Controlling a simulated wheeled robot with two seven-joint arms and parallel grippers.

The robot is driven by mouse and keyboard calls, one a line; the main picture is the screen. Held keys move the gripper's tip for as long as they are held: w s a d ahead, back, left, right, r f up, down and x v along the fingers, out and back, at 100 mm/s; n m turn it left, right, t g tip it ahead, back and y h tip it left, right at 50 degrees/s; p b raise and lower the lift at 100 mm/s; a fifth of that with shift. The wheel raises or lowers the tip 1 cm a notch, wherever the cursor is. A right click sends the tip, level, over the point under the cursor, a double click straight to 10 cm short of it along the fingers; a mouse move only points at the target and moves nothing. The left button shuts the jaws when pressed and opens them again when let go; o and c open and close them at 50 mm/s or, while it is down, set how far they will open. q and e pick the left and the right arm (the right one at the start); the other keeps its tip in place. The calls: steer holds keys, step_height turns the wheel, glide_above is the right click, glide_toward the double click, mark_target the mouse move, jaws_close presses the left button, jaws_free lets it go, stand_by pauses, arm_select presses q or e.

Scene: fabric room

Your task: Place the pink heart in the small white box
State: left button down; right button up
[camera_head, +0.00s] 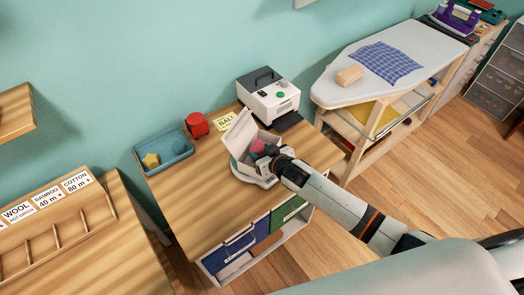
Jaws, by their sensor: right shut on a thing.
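The small white box (241,168) stands on the wooden table with its lid (238,130) raised at the back. My right gripper (264,151) comes in from the right and is at the box's opening. It is shut on the pink heart (257,146), which shows at the fingertips over or inside the box. I cannot tell whether the heart touches the box floor, as the gripper hides part of it. My left gripper is not in view.
A blue tray (146,167) with a yellow star (151,160), a red object (197,124), a yellow note (224,121) and a white machine (270,97) stand around the box. The table (190,208) is clear at its front left. An ironing board (390,88) stands to the right.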

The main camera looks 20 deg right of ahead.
steer(key=o, duration=0.9)
steer(key=shift+o, duration=0.2)
steer(key=shift+r, duration=0.35)
steer(key=shift+r+p, duration=0.5)
steer(key=shift+p, duration=0.05)
steer(key=b+v, duration=0.1)
steer(key=v, duration=1)
steer(key=shift+s+b, duration=0.35)
steer(key=shift+s, duration=0.1)
steer(key=shift+d, duration=0.1)
